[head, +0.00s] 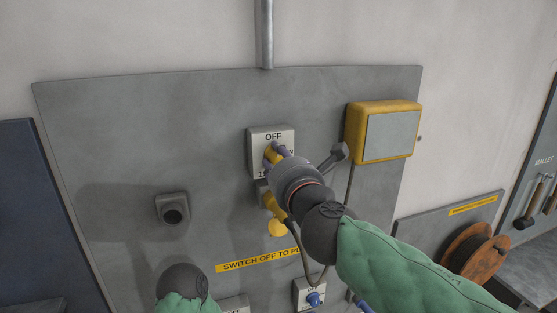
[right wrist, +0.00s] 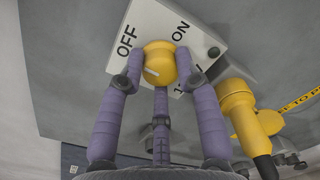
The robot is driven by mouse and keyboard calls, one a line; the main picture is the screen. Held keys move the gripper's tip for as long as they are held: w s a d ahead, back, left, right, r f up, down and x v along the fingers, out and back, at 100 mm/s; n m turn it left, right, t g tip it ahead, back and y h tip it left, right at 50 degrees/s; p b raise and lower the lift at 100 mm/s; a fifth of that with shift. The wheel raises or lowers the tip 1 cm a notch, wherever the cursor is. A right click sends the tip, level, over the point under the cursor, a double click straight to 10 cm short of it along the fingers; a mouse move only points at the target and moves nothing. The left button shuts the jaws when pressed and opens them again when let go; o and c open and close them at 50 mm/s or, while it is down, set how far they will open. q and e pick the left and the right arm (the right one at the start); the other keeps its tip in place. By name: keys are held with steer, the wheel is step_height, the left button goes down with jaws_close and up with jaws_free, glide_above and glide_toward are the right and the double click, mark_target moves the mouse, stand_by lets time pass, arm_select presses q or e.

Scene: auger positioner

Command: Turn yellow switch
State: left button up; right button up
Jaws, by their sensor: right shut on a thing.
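The yellow switch (right wrist: 160,62) is a round knob with a white mark on a pale plate (head: 259,134) lettered OFF and ON. In the head view the knob (head: 273,154) is mostly hidden by my right gripper (head: 280,156). In the right wrist view the purple fingers of that gripper (right wrist: 160,78) close around the knob, two at its sides and one below. The gripper is shut on the knob. My left gripper is not seen; only a dark joint and green sleeve of my left arm show at the bottom of the head view.
A yellow plug (head: 277,227) with a cable sits just below the switch; it is also right of it in the wrist view (right wrist: 240,108). A yellow-rimmed box (head: 390,135) is upper right. A dark socket (head: 173,211) is left. A blue-knobbed switch (head: 313,298) is below.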

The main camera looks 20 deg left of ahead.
steer(key=m+b, duration=0.2)
steer(key=m, duration=0.1)
steer(key=shift+m, duration=0.3)
steer(key=m+b, duration=0.3)
steer(key=m, duration=0.2)
steer(key=shift+d, duration=0.1)
steer(key=m+b, duration=0.3)
steer(key=m, duration=0.1)
steer(key=shift+m, duration=0.4)
steer(key=shift+m+g+b, duration=0.3)
steer(key=shift+m+b, duration=0.85)
steer(key=shift+m, duration=0.75)
steer(key=o, duration=0.9)
steer(key=shift+o, duration=1.1)
steer(key=shift+w, duration=0.2)
